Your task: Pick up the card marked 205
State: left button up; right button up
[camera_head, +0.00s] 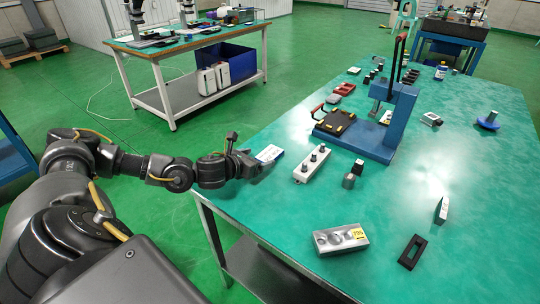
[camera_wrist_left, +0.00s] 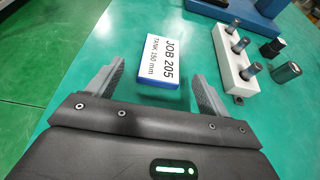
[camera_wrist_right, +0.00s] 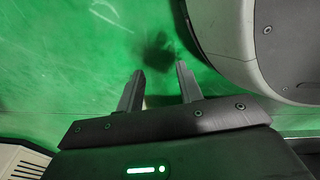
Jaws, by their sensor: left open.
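The card marked 205 (camera_wrist_left: 163,62) is a white block with blue edges, printed "JOB 205, TANK 150 mm". It lies on the green table in the left wrist view, just beyond and between the fingertips. In the head view the card (camera_head: 269,153) lies near the table's left edge. My left gripper (camera_wrist_left: 157,72) is open, with one finger on each side of the card's near end and gaps on both sides. In the head view my left gripper (camera_head: 256,164) reaches the table edge beside the card. My right gripper (camera_wrist_right: 160,72) is open and empty over the green floor.
A white holder with dark pegs (camera_head: 312,165) stands right of the card, with a small metal cylinder (camera_head: 349,181) beyond it. A blue press (camera_head: 388,125) stands farther back. A grey block with a yellow label (camera_head: 340,239) lies near the front edge.

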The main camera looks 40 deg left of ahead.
aim_at(269, 154)
pick_arm(q)
jog(key=p+x, duration=0.1)
jog(key=x, duration=0.3)
jog(key=shift+w+d, duration=0.1)
jog(key=shift+w, duration=0.2)
jog(key=shift+w+f, duration=0.2)
pick_arm(e)
jog(key=s, duration=0.1)
jog(key=s+d+f, duration=0.1)
jog(key=s+d, duration=0.1)
jog(key=shift+s+f, duration=0.2)
jog(key=shift+s, duration=0.2)
pick_arm(q)
jog(key=shift+c, duration=0.3)
jog(key=c, duration=1)
jog(key=shift+c, duration=0.2)
